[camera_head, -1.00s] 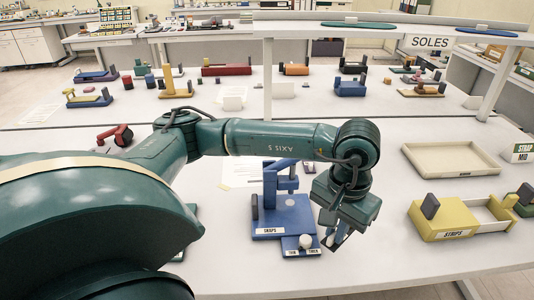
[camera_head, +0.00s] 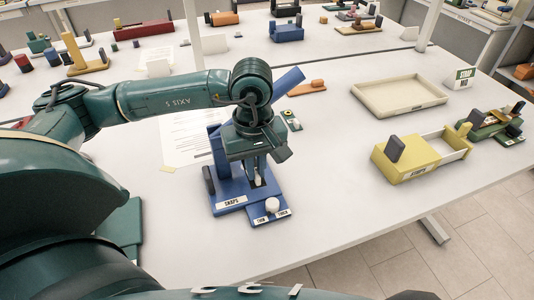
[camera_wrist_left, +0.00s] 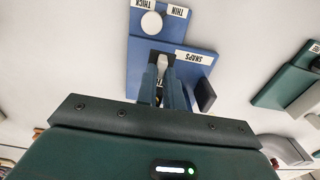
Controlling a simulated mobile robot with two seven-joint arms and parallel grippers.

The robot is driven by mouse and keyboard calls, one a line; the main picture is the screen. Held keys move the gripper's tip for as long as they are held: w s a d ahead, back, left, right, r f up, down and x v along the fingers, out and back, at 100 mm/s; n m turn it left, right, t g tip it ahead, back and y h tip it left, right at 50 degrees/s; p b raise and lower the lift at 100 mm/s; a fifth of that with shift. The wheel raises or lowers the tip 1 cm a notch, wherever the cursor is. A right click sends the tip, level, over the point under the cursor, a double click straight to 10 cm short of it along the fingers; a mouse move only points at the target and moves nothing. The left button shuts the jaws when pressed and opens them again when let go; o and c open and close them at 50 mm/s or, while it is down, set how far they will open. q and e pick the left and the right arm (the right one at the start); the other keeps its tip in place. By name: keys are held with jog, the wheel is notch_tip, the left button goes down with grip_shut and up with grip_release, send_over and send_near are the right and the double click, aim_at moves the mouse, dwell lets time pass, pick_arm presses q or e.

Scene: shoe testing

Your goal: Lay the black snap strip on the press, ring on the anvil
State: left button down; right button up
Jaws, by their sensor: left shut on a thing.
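The blue press (camera_head: 229,192) labelled SNAPS stands on the white table, with its blue lever (camera_head: 289,79) raised behind my arm. A white knob (camera_head: 271,205) sits on its THIN/THICK plate. My left gripper (camera_head: 258,181) points down over the press and is shut on a thin dark piece, apparently the black snap strip (camera_wrist_left: 154,56). In the left wrist view the fingers (camera_wrist_left: 162,76) are over the press body, behind the knob. The anvil and most of the strip are hidden by my gripper, so I cannot tell whether the ring touches the anvil. My right gripper is not in view.
A yellow STRIPS box (camera_head: 405,158) with an open drawer stands at the right. An empty beige tray (camera_head: 399,108) lies behind it. A white paper sheet (camera_head: 188,145) lies left of the press. The table in front of the press is clear.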

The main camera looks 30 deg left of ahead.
aim_at(255, 183)
pick_arm(q)
jog(key=shift+w+f, duration=0.1)
jog(key=shift+s+f, duration=0.3)
jog(key=shift+f+b, duration=0.5)
jog(key=shift+f, duration=0.5)
jog(key=shift+f+b, duration=0.55)
jog(key=shift+f, duration=0.3)
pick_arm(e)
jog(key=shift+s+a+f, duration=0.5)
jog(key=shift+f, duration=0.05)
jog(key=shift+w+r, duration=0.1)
pick_arm(q)
jog(key=shift+w+a, duration=0.2)
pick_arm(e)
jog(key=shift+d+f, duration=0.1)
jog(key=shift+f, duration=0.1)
